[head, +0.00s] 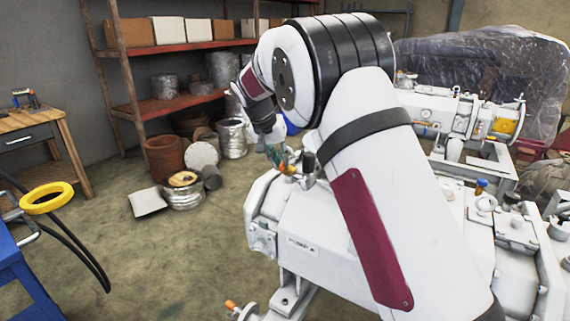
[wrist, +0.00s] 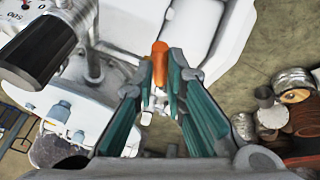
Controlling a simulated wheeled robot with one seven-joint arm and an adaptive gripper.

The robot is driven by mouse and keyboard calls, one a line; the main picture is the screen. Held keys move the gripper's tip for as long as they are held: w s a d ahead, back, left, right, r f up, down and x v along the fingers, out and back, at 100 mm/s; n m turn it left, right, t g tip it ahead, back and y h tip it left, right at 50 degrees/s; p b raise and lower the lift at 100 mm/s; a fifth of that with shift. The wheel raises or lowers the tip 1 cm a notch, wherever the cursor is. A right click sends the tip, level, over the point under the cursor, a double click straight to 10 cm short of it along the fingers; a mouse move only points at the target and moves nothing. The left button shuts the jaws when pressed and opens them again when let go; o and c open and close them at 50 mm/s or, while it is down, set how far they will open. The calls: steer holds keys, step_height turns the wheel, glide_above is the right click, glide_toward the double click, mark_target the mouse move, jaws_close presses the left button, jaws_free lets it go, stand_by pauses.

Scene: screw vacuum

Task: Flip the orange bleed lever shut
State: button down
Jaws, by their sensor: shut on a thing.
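The orange bleed lever (wrist: 159,60) stands between my fingertips in the wrist view, its rounded orange end reaching past them. A pale metal fitting shows just below it, between the teal-padded fingers. My gripper (wrist: 161,78) is shut on the lever. In the head view my gripper (head: 280,157) points down at the near end of the white vacuum pump (head: 300,216). There the lever is mostly hidden by the fingers, with only a small orange-yellow spot showing. I cannot tell the lever's exact angle.
A dark cylinder with a numbered dial (wrist: 38,48) stands close to the left in the wrist view. A second orange-tipped handle (head: 232,306) sits low on the pump's front. Drums and pots (head: 165,158) stand by the shelves. The floor at left is mostly open.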

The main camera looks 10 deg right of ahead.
steer(key=shift+w+a+m+g+h+b, duration=0.15)
steer(key=shift+w+a+m+g+b, duration=0.2)
steer(key=shift+m, duration=0.6)
steer(key=shift+w+a+m+g+h+b, duration=0.15)
steer(key=shift+w+a+m+g, duration=0.25)
steer(key=shift+m, duration=0.55)
steer(key=shift+a, duration=0.1)
steer(key=c, duration=1.6)
jaws_free()
steer(key=shift+c, duration=0.2)
steer(key=v, duration=1.2)
steer(key=shift+s, duration=0.15)
